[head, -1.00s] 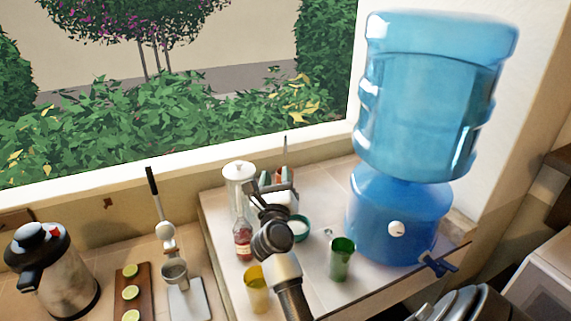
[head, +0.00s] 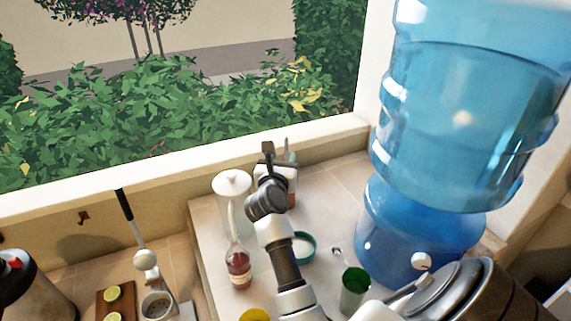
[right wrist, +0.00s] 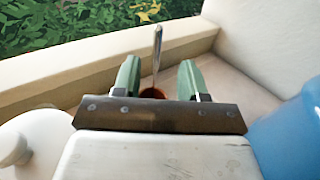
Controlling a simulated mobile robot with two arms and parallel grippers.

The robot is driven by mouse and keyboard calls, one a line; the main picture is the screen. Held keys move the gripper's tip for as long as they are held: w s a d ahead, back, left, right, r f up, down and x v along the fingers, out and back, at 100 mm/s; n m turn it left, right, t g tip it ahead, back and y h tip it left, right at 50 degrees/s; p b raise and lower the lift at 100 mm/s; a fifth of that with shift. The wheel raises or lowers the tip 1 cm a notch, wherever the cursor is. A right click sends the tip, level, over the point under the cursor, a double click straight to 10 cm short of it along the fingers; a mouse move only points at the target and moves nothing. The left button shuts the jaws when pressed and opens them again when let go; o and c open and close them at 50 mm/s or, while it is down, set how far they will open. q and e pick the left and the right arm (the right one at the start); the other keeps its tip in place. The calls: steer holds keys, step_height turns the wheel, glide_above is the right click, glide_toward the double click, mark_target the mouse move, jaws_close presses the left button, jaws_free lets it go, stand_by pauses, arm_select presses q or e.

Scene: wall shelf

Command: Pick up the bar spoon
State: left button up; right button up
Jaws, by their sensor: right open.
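The bar spoon shows in the right wrist view as a thin metal handle (right wrist: 158,45) standing nearly upright. Its lower end goes into a reddish-brown cup (right wrist: 152,93), mostly hidden by my gripper. My right gripper (right wrist: 160,75) is open, with one green finger on each side of the spoon's line. The fingers do not visibly touch the spoon, and its depth from them is hard to judge. In the head view my right gripper (head: 281,158) is at the back of the counter by the window sill, partly hidden by my own wrist. My left gripper is not in view.
A white lidded jar (head: 231,186) and a red bottle (head: 238,265) stand left of my right arm. A teal-rimmed bowl (head: 302,247), a green cup (head: 354,290) and the blue water dispenser (head: 415,225) are on its right. The sill (right wrist: 60,75) runs close behind.

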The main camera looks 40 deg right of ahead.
mark_target(286, 146)
steer(key=x, duration=0.3)
steer(key=shift+w+d+r, duration=0.15)
steer(key=shift+d+r, duration=0.1)
steer(key=shift+d, duration=0.15)
steer(key=x, duration=0.5)
steer(key=shift+w+a+f, duration=0.1)
steer(key=shift+w+f, duration=0.2)
steer(key=shift+w+d, duration=0.1)
steer(key=shift+d, duration=0.1)
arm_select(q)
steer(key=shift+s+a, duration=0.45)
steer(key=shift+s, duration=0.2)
arm_select(e)
steer(key=shift+a, duration=0.1)
jaws_close()
